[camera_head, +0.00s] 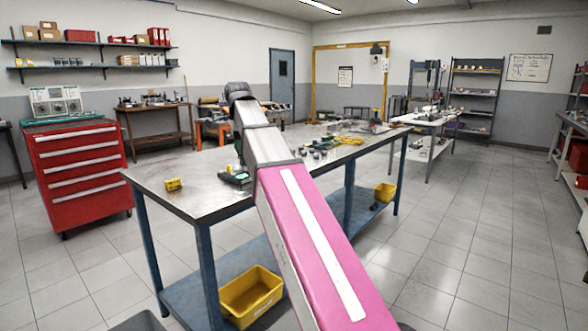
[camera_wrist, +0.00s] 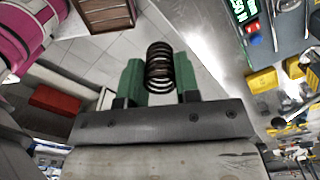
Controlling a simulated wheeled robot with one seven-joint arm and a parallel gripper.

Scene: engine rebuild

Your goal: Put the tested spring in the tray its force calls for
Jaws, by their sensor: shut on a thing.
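A dark coil spring (camera_wrist: 159,67) shows in the wrist view between the green fingers of my gripper (camera_wrist: 160,76). My gripper is shut on it and holds it clear of any surface. At the top right of the wrist view is a device with a lit green display (camera_wrist: 239,10); its digits are cut off and I cannot read them surely. Yellow trays (camera_wrist: 262,81) lie below it in that picture. In the head view my arm hides my gripper and the spring.
The steel workbench (camera_head: 200,204) has a dark device (camera_head: 235,177) beside my arm and several small parts farther back. Yellow bins (camera_head: 251,296) sit on its lower shelf. A red tool cabinet (camera_head: 83,172) stands at left. The tiled floor at right is clear.

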